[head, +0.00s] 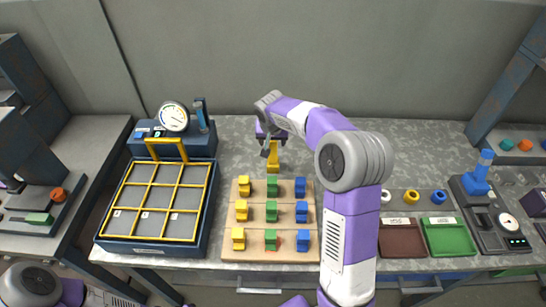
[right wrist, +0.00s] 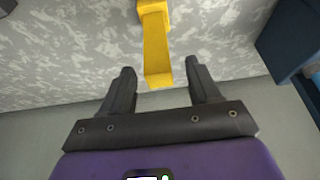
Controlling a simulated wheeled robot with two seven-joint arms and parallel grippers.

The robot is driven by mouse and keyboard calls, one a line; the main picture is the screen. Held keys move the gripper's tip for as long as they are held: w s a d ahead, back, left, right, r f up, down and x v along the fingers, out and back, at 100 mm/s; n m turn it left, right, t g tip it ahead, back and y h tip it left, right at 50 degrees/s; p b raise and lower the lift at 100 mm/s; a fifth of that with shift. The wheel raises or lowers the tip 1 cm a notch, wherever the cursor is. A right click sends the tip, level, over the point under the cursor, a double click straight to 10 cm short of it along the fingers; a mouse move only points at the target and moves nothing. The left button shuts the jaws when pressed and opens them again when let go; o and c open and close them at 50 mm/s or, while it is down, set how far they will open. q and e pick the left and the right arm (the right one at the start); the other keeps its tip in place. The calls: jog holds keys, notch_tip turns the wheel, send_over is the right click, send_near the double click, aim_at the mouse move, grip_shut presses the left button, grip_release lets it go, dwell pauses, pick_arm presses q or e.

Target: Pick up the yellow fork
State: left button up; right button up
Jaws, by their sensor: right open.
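The yellow fork (head: 273,157) is on the grey worktop behind the wooden peg board. In the right wrist view the fork (right wrist: 156,42) shows as a long yellow bar with a wider far end. My right gripper (head: 272,147) is over the fork in the head view. In the right wrist view the right gripper (right wrist: 160,68) is open, and the fork's near end shows between its two fingers, with gaps on both sides. I cannot tell the height between the fingers and the fork. My left gripper is not in view.
The wooden board (head: 257,225) with yellow, green and blue blocks stands in front of the fork. A dark tray with yellow grid (head: 146,248) and a gauge (head: 174,117) are left. Brown (head: 402,244) and green (head: 448,240) trays lie right. The back wall is close behind.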

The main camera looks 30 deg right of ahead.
aim_at(273, 147)
jog(key=x, duration=0.1)
jog(key=b+x, duration=0.1)
jog(key=x, duration=0.2)
jog(key=shift+s+f, duration=0.25)
jog(key=shift+f, duration=0.1)
jog(key=shift+w+f, duration=0.2)
jog(key=shift+f, duration=0.1)
jog(key=shift+r, duration=0.1)
grip_shut()
